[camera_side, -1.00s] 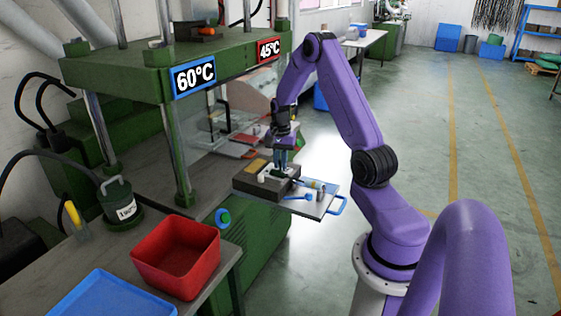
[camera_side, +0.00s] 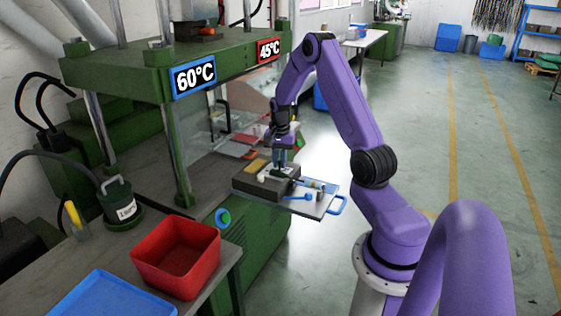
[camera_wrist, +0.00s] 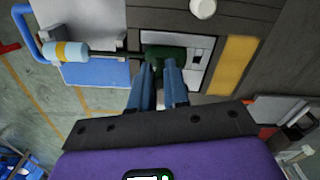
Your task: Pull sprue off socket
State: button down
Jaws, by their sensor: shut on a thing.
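My gripper (camera_side: 281,172) reaches down over the dark mould block (camera_side: 262,186) in the side view. In the wrist view its two blue fingers (camera_wrist: 160,72) are close together on a dark green piece (camera_wrist: 168,54) at a pale recess (camera_wrist: 201,47) of the block. A thin dark rod runs left from the green piece to a cylinder with yellow and pale blue bands (camera_wrist: 65,52). I cannot tell which part is socket and which is sprue. The fingers hide part of the green piece.
The block stands on a plate with a blue handle (camera_side: 337,207), beside a small blue tool (camera_side: 296,197). A yellow-brown strip (camera_wrist: 232,66) and a white knob (camera_wrist: 202,8) are close to the fingers. A press, red bin (camera_side: 176,256) and blue tray (camera_side: 100,298) stand left.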

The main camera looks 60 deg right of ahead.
jog(key=shift+r, duration=3)
